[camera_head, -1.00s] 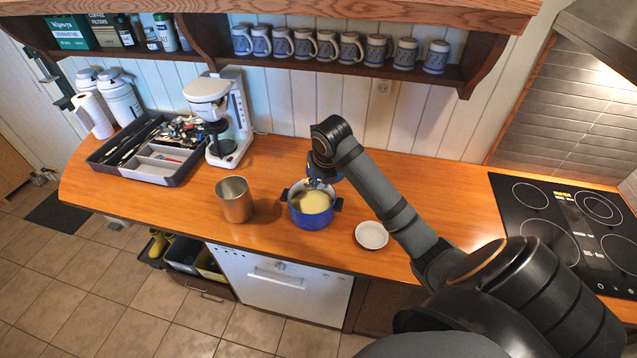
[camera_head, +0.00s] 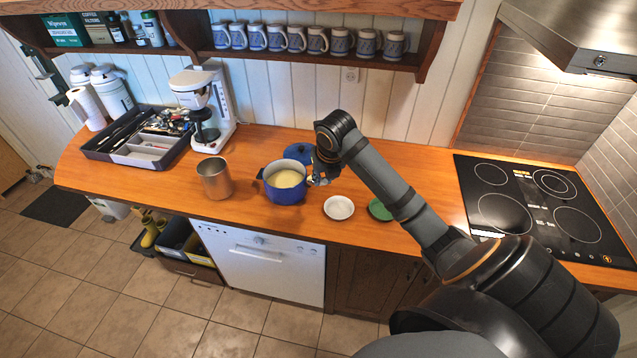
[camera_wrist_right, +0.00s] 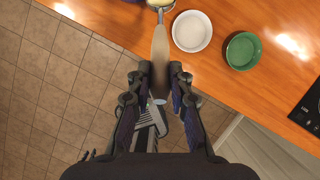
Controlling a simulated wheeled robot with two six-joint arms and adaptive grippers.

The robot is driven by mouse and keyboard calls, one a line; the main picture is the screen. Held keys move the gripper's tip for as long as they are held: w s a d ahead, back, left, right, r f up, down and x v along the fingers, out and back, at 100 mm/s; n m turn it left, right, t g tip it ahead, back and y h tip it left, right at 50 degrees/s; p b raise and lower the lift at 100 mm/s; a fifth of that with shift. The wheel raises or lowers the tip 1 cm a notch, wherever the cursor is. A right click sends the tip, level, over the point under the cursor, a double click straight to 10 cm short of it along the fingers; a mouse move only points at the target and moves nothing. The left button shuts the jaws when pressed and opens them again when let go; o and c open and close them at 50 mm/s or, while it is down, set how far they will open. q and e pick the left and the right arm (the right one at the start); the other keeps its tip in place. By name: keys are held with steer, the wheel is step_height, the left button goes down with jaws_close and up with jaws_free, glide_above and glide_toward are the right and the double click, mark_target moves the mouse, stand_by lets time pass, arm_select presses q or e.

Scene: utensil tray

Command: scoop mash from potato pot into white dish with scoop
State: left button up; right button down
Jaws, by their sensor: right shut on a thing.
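The blue potato pot (camera_head: 284,197) stands on the wooden counter with pale yellow mash inside. My right gripper (camera_head: 322,178) is just right of the pot, above the counter. In the right wrist view my right gripper (camera_wrist_right: 155,75) is shut on the long, light brown handle of the scoop (camera_wrist_right: 159,48). Something yellow shows at the handle's far end, cut by the frame's top edge; I cannot tell whether it is mash on the scoop or in the pot. The white dish (camera_head: 339,207) lies right of the pot and looks empty; it also shows in the right wrist view (camera_wrist_right: 192,31). My left gripper is out of view.
A green bowl (camera_head: 379,209) is right of the white dish, partly behind my arm. A blue object (camera_head: 299,152) sits behind the pot. A utensil tray (camera_head: 133,155) and a coffee maker (camera_head: 203,103) are farther left. A cooktop (camera_head: 535,208) is right.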

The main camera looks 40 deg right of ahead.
steer(key=s+d+f+m+g+y, duration=0.1)
steer(key=s+d+f+m+g, duration=0.2)
steer(key=d+m, duration=0.65)
steer(key=s+d+f+m+g+y, duration=0.1)
steer(key=s+d+f+m+g, duration=0.25)
steer(key=m, duration=1.05)
steer(key=s+d+f+m+g+y, duration=0.1)
steer(key=s+d+f+m+g, duration=0.2)
steer(key=d+m, duration=0.6)
steer(key=w+a+f, duration=0.1)
steer(key=a+f, duration=0.3)
steer(key=a, duration=0.9)
steer(key=w+a+f+t+h, duration=0.1)
steer(key=w+a+f, duration=0.15)
steer(key=a, duration=1.05)
steer(key=w+a+f, duration=0.1)
steer(key=a+f, duration=0.3)
steer(key=a, duration=0.9)
arm_select(q)
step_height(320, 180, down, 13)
steer(key=b, duration=1.3)
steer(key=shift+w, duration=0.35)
arm_select(e)
step_height(320, 180, down, 14)
steer(key=a, duration=0.1)
steer(key=shift+s+r+n, duration=0.15)
steer(key=shift+r+n, duration=0.05)
steer(key=shift+n, duration=0.25)
